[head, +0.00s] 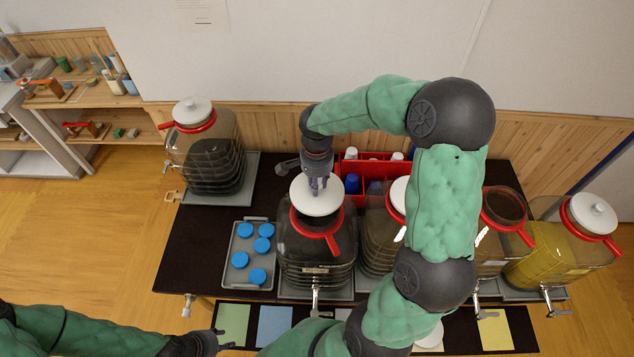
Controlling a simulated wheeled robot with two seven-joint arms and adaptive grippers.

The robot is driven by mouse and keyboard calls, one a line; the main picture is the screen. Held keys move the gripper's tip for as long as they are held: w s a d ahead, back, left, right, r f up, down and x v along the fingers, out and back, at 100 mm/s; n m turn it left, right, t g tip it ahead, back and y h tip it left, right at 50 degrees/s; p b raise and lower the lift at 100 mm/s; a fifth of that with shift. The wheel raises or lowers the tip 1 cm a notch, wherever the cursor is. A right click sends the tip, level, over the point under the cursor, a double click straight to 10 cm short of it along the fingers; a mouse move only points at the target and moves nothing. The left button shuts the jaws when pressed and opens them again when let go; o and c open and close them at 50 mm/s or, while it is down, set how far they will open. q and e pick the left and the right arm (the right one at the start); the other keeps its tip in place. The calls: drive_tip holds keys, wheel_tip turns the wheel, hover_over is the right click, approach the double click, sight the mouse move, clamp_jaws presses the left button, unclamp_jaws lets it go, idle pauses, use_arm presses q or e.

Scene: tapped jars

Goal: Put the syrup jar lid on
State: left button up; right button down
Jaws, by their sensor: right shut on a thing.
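My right gripper (318,186) points down and is shut on a white round lid (309,204). The lid is over the back part of the mouth of the middle jar (296,255), and it looks raised above the rim. The jar has dark contents, a red ring with a handle (333,243) and a front label too small to read. Part of its opening shows in front of the lid. Another jar (500,209) at the right has a red ring and an uncovered dark mouth. Which jar holds syrup cannot be read. My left gripper (228,339) looks open and empty at the bottom left.
Lidded jars stand at the far left (205,152), behind my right arm (378,233) and at the far right (545,257). A grey tray (236,283) holds several blue caps. A red crate (350,167) stands behind. Another white lid (432,337) lies in front, partly hidden by my arm.

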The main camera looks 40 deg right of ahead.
drive_tip(key=shift+s+a+f+b, duration=0.2)
drive_tip(key=shift+f+b, duration=0.3)
drive_tip(key=shift+b, duration=0.1)
drive_tip(key=shift+w+d+f+b, duration=0.1)
drive_tip(key=shift+w+f+b, duration=0.05)
drive_tip(key=shift+f+b, duration=1.25)
drive_tip(key=shift+f, duration=0.15)
drive_tip(key=shift+f+b, duration=0.85)
drive_tip(key=shift+f, duration=0.05)
drive_tip(key=shift+f+b, duration=1)
drive_tip(key=shift+b, duration=0.05)
drive_tip(key=c, duration=0.9)
unclamp_jaws()
drive_tip(key=shift+r, duration=0.15)
